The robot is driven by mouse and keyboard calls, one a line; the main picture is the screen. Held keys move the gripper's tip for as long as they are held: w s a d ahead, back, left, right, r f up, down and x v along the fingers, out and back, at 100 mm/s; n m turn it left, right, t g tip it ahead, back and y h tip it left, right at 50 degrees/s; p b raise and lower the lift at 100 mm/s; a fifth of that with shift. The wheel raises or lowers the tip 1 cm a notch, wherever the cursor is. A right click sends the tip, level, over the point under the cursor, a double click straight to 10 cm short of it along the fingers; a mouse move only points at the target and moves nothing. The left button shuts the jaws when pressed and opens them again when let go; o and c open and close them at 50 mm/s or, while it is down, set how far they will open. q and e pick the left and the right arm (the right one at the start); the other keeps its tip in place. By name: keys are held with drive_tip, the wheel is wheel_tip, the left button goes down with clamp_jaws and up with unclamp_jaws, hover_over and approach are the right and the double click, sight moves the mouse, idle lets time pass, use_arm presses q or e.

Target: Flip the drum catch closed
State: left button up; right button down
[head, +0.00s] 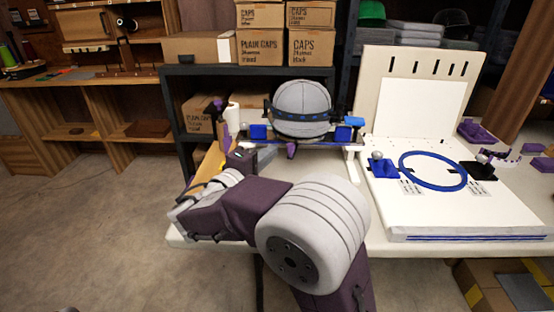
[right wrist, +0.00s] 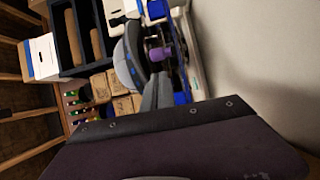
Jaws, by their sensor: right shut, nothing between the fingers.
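The drum (head: 302,108) is a rounded grey form with a dark and blue band, in a frame at the back of the table. It also shows in the right wrist view (right wrist: 126,66). A purple piece that looks like the catch (head: 291,150) sits low at the drum's front; it shows in the right wrist view (right wrist: 160,53), but its position is unclear. My right gripper (head: 229,138) is left of the drum, apart from the catch. It is shut and empty. My left gripper is out of view.
A blue hoop (head: 433,171) lies on the white board (head: 455,213) at right, between small fixtures. Cardboard boxes (head: 262,47) stack on the shelf behind. A white cylinder (head: 232,118) stands close behind my right gripper. My right arm covers the table's front left.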

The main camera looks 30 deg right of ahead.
drive_tip(key=shift+s+d, duration=0.3)
drive_tip(key=shift+d, duration=0.65)
drive_tip(key=shift+b, duration=0.3)
drive_tip(key=shift+s+d, duration=0.2)
drive_tip(key=shift+s, duration=0.1)
